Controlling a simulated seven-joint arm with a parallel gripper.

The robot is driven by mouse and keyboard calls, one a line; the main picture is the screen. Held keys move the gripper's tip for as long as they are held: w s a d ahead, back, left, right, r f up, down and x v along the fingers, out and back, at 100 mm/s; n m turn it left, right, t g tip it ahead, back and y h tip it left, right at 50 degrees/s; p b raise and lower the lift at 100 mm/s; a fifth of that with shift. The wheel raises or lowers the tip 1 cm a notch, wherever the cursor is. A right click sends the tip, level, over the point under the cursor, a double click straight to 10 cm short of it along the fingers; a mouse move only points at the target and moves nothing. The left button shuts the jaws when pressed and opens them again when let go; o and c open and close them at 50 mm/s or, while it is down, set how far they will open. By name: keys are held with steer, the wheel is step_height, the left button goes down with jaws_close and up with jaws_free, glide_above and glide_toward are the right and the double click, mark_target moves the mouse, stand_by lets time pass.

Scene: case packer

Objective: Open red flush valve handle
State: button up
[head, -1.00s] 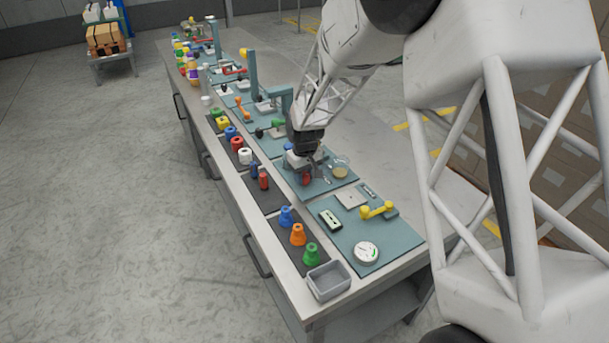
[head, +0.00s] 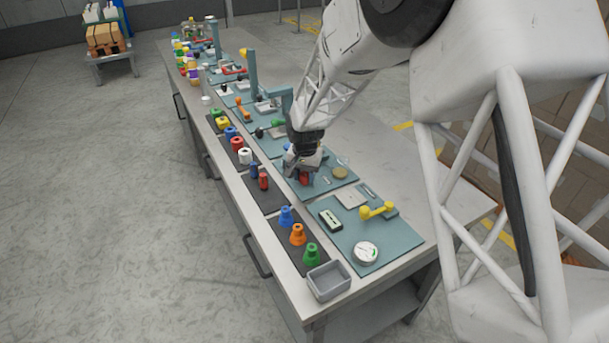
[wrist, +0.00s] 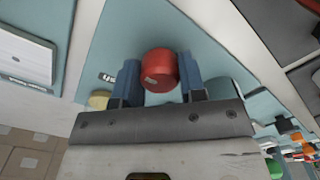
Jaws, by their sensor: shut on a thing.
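The red flush valve handle (wrist: 159,70) is a round red knob between the two blue fingers of my gripper (wrist: 160,78) in the wrist view. The fingers are shut on its sides. In the head view the red handle (head: 305,178) shows just below my gripper (head: 302,170), over a teal mat (head: 325,187). The valve body under and behind the handle is mostly hidden by the gripper.
A yellow-handled fixture (head: 377,211), a gauge (head: 366,252) and a grey bin (head: 328,281) stand nearer on the bench. Blue, orange and green cone pieces (head: 298,235) stand to the left of them. Several coloured parts line the bench's left edge.

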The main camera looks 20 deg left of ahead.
mark_target(305, 174)
stand_by(0.3)
steer(key=o, duration=0.9)
steer(key=shift+r, duration=0.1)
steer(key=shift+r, duration=3.85)
steer(key=shift+d, duration=0.1)
